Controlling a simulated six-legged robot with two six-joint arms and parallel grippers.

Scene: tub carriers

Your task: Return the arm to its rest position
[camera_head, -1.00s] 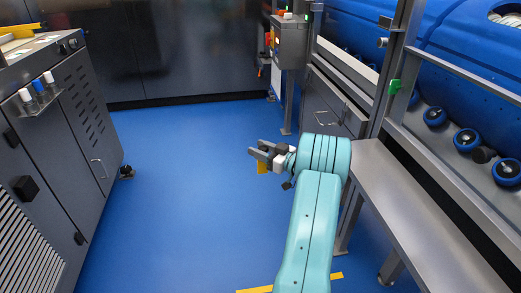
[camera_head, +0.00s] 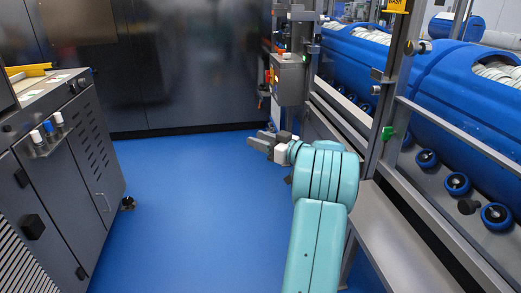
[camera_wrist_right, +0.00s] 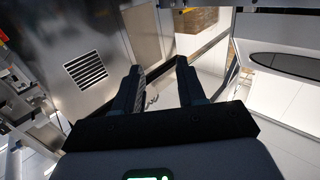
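My right arm, teal, comes up from the bottom of the head view and bends left at its wrist. My right gripper (camera_head: 259,138) is grey and points left over the blue floor. In the right wrist view, its two dark fingers (camera_wrist_right: 160,68) stand apart with a gap between them and nothing held. My left arm and left gripper are not in the head view.
A grey cabinet (camera_head: 70,150) with small bottles on its side stands at left. At right, a metal frame with a bench ledge (camera_head: 395,240) stands close to my arm. Blue tubs (camera_head: 455,85) with wheels lie behind it. The blue floor (camera_head: 190,215) is clear.

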